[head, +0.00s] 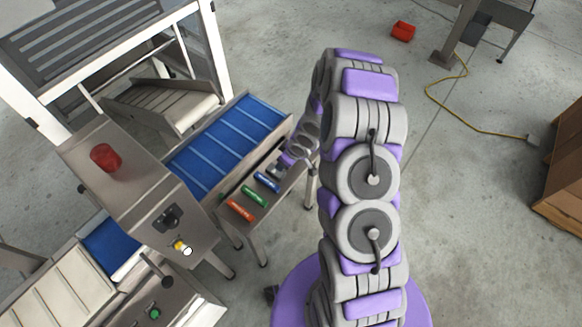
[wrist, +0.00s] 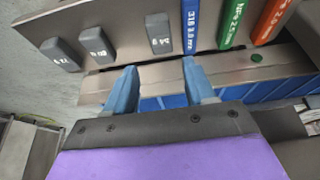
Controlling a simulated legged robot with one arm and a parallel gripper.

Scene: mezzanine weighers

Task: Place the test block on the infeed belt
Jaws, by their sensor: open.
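A blue block (head: 267,182), a green block (head: 254,196) and an orange block (head: 240,210) lie in a row on a steel shelf (head: 229,218). The wrist view shows these blue (wrist: 190,27), green (wrist: 231,22) and orange (wrist: 273,20) lettered blocks, plus several grey ones (wrist: 158,33). Which is the test block is unclear. A blue belt (head: 228,140) runs beside the shelf and shows in the wrist view (wrist: 268,91). My gripper (wrist: 160,66) is open and empty. Its fingertips are near the shelf edge, short of the grey and blue blocks.
A steel detector housing (head: 120,185) with a red lamp (head: 106,157) spans the belt line; another blue belt part (head: 112,245) shows beyond it. A white frame (head: 215,50) stands behind. A red bin (head: 403,31) and yellow cable (head: 462,118) lie on open floor at right.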

